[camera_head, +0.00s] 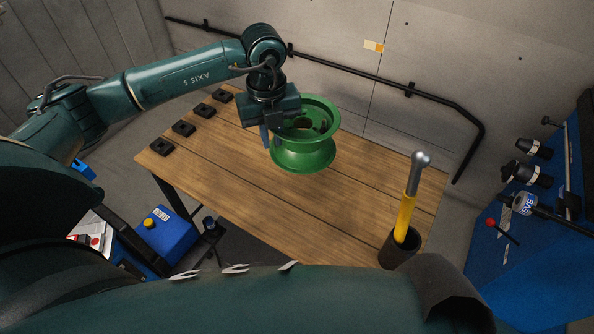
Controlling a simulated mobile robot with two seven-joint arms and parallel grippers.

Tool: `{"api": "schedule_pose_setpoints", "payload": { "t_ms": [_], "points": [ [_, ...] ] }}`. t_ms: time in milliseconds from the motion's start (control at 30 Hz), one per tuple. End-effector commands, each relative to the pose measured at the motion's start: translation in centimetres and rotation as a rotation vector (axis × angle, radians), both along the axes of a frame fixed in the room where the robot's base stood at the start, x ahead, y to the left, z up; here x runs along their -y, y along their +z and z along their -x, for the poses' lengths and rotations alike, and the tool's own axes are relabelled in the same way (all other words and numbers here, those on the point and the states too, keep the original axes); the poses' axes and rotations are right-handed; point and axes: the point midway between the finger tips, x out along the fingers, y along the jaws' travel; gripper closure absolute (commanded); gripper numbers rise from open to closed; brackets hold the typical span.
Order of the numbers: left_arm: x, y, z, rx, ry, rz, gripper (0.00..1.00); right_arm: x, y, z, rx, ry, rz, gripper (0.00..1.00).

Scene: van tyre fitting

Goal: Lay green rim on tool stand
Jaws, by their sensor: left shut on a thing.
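The green rim (303,155) is a spool-shaped wheel rim at the far middle of the wooden table (335,207). My left gripper (273,132) reaches in from the left and is shut on the rim's left side. I cannot tell whether the rim touches the tabletop or hangs just above it. Part of the rim's upper left edge is hidden behind the gripper. I cannot make out which thing is the tool stand. My right gripper does not show.
Several black square blocks (183,129) line the table's left edge. A yellow-handled hammer (410,196) stands in a dark cup (399,248) at the table's right corner. A blue tool panel (522,232) is at the right. The table's middle is clear.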

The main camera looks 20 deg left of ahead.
Motion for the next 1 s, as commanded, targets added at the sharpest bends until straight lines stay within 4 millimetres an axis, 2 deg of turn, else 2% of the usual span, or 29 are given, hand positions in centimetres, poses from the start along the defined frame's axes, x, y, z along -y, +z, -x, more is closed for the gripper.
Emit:
{"api": "schedule_pose_setpoints", "payload": {
  "t_ms": [100, 300, 600, 833, 1000],
  "points": [
    [-0.3, -0.4, -0.3, 0.002, 0.162, 0.001, 1.00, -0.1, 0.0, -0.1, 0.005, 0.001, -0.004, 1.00],
    [-0.4, -0.9, -0.5, 0.001, 0.299, 0.000, 1.00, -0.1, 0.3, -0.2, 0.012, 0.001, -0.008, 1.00],
    [-0.4, -5.9, -0.5, -0.001, 0.314, 0.000, 1.00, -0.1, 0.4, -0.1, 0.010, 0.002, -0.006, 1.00],
    [-0.4, -7.7, -0.5, -0.001, 0.312, 0.000, 1.00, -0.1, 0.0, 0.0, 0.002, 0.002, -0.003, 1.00],
    [-0.4, -10.1, -0.5, 0.000, 0.313, -0.001, 1.00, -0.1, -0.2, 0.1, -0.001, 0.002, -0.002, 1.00]
  ]
}}
